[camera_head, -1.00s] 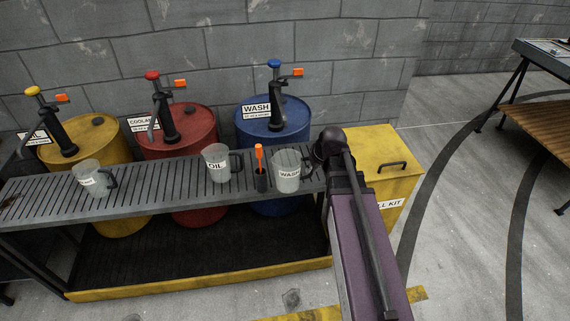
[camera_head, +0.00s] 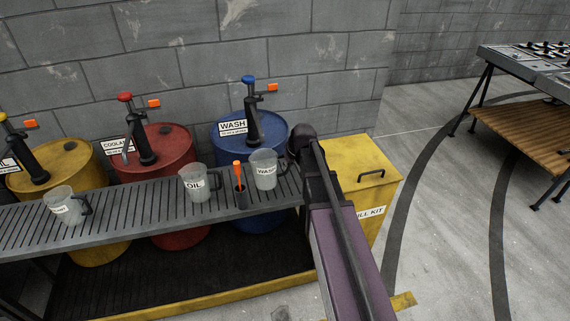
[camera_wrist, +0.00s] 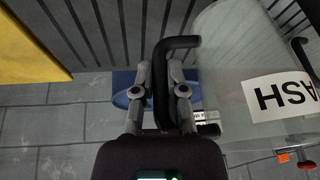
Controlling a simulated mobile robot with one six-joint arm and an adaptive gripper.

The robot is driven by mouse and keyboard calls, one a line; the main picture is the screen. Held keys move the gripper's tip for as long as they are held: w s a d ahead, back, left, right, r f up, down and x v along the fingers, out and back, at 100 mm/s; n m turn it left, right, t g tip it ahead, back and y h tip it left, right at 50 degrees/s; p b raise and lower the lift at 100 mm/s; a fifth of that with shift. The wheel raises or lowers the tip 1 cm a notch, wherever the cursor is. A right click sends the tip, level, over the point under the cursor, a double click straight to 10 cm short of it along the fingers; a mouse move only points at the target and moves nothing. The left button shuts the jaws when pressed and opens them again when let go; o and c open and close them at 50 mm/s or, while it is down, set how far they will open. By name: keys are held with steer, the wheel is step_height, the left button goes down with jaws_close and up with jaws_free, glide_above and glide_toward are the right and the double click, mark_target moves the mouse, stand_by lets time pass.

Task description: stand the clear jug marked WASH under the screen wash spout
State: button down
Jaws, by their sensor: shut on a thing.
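The clear jug marked WASH (camera_head: 264,172) is at the right end of the slatted bench, in front of the blue drum (camera_head: 262,212). It looks roughly upright and seems lifted off the slats; the gap is unclear. In the wrist view its clear wall and label (camera_wrist: 283,97) fill the right side. My gripper (camera_wrist: 160,68) is shut on the jug's black handle, one finger on each side. In the head view my wrist hides the fingers. The screen wash pump (camera_head: 254,128), blue-topped, stands on the blue drum behind the jug, beside the WASH sign (camera_head: 232,127). Its spout opening is not clear.
A dark holder with an orange-handled tool (camera_head: 239,185) stands just left of the jug. The OIL jug (camera_head: 195,184) and another jug (camera_head: 64,206) stand further left on the bench (camera_head: 130,222). A yellow cabinet (camera_head: 350,165) is close on the right.

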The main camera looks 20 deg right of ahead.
steer(key=w, duration=0.5)
steer(key=shift+w+d+f, duration=0.2)
steer(key=shift+d+f, duration=0.05)
steer(key=shift+d, duration=0.1)
steer(key=shift+d+b+x, duration=0.15)
steer(key=shift+b+x, duration=0.8)
steer(key=shift+b, duration=0.1)
steer(key=shift+d+b+x, duration=0.15)
steer(key=shift+b+x, duration=0.8)
steer(key=shift+b, duration=0.05)
steer(key=shift+f, duration=0.15)
steer(key=c, duration=0.7)
jaws_free()
steer(key=shift+r, duration=0.2)
